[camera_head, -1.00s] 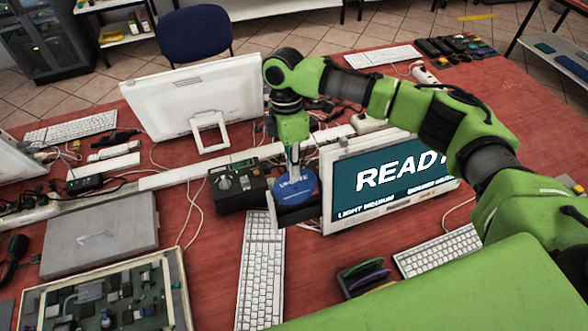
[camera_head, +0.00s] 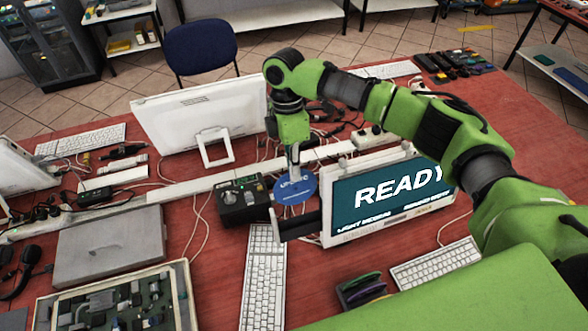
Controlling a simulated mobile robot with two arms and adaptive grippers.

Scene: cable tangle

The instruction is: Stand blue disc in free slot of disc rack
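The blue disc (camera_head: 296,189), with pale lettering on its upper part, is at the fingertips of my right gripper (camera_head: 294,171). The gripper points down and appears shut on the disc's upper edge; the finger contact is small in the view. My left gripper is not in view.
The black box (camera_head: 243,204) and a white keyboard (camera_head: 263,279) are left of the disc. A monitor reading READY (camera_head: 390,190) stands close on the right, with another keyboard (camera_head: 436,264) before it. Cables lie around. Red tabletop shows between keyboard and rack.

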